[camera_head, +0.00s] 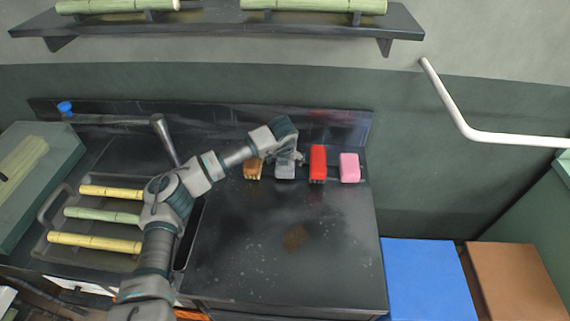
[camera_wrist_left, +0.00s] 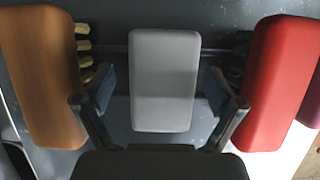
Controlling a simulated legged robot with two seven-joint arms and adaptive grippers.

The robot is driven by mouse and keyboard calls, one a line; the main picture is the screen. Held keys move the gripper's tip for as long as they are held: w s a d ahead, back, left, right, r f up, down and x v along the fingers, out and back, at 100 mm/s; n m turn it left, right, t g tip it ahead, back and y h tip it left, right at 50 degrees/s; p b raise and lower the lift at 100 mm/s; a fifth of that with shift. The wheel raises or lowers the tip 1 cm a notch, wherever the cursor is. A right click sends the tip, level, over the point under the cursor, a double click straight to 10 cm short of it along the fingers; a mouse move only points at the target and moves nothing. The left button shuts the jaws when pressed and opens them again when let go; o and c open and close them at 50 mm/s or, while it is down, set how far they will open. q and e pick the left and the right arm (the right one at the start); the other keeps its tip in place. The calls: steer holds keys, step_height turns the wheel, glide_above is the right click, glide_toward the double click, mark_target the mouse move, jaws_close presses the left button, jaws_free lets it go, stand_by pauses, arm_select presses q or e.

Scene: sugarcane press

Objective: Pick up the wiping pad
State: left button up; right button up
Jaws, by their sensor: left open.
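In the left wrist view the grey pad (camera_wrist_left: 164,80) lies between the spread fingers of the open left gripper (camera_wrist_left: 159,88). Gaps show between the fingers and its sides. The right gripper is not in view.
A pink block (camera_head: 349,167) stands right of the red brush. The dark counter (camera_head: 245,270) is mostly clear, with a brown stain (camera_head: 296,238). A tray (camera_head: 75,255) of cane pieces is at left. Blue (camera_head: 425,280) and brown (camera_head: 515,280) surfaces are at right.

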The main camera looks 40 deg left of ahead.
arm_select(q)
steer(key=shift+d, duration=0.25)
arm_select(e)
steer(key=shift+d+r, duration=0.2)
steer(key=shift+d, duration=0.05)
arm_select(q)
steer(key=shift+a, duration=0.15)
steer(key=c, duration=1.2)
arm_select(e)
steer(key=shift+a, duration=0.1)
arm_select(q)
steer(key=shift+c, duration=0.2)
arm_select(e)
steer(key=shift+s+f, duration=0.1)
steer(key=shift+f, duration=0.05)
